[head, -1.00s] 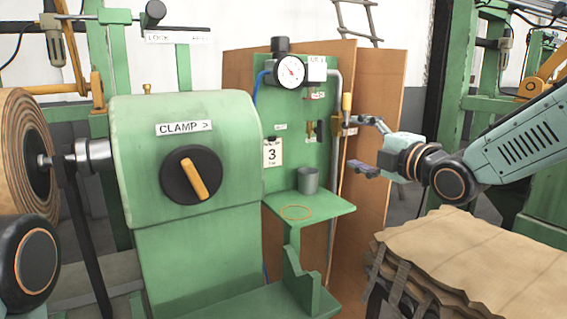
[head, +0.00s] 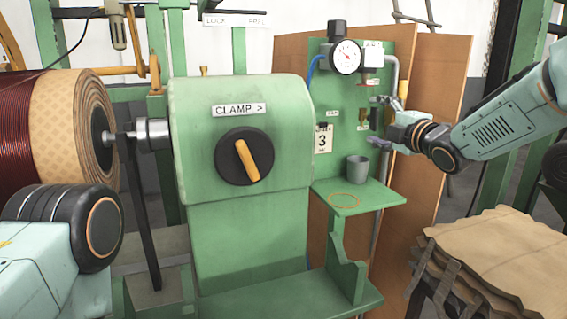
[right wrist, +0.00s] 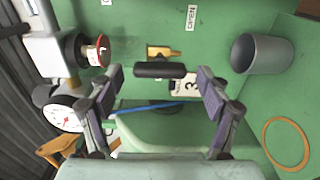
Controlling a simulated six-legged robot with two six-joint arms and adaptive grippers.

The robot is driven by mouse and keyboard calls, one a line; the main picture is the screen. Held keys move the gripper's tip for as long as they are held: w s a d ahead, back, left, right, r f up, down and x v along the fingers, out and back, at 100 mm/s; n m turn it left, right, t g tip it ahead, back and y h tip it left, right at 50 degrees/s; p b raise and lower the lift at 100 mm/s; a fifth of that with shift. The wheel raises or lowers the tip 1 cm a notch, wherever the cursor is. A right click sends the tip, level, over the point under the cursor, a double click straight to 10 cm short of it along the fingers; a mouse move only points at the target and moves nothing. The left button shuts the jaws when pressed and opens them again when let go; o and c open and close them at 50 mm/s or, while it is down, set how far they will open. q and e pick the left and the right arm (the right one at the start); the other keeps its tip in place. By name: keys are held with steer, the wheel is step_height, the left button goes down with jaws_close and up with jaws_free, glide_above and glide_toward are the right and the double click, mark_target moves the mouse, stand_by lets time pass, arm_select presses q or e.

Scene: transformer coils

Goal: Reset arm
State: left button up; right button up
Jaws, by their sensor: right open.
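My right gripper (head: 376,121) is open and empty in front of the green gauge panel (head: 336,100), just right of a small brass valve (head: 364,115). In the right wrist view the open fingers (right wrist: 160,75) point at the panel. The brass valve (right wrist: 162,52) lies ahead of them, and a dark bar (right wrist: 160,70) shows between the fingertips in the picture. I cannot tell whether the fingers touch it. My left arm shows at the lower left of the head view, but its gripper is out of view.
A grey cup (head: 357,169) and a thin orange ring (head: 345,201) are on the green shelf (head: 385,197) below the valve. A round gauge (head: 346,56) is above. The clamp housing (head: 245,150) stands left. Stacked brown sheets (head: 500,250) lie at lower right.

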stand_by(0.4)
steer(key=v, duration=1.2)
steer(key=x, duration=1.1)
steer(key=shift+w+a+f, duration=0.1)
steer(key=shift+w, duration=0.2)
steer(key=shift+w+a, duration=0.1)
steer(key=shift+w, duration=0.2)
steer(key=m+p, duration=0.1)
steer(key=m, duration=0.1)
steer(key=m+p, duration=0.1)
steer(key=p, duration=0.1)
steer(key=shift+s+r+m, duration=0.15)
steer(key=shift+r+m, duration=0.25)
steer(key=m+p, duration=0.2)
steer(key=shift+f+m, duration=0.1)
steer(key=shift+m, duration=0.3)
steer(key=m+p, duration=0.1)
steer(key=m, duration=0.1)
steer(key=shift+m, duration=0.3)
steer(key=m+p, duration=0.1)
steer(key=m, duration=0.1)
steer(key=m+p, duration=0.1)
steer(key=m, duration=0.2)
steer(key=shift+d, duration=0.25)
steer(key=shift+m+p, duration=0.5)
steer(key=shift+m, duration=1.4)
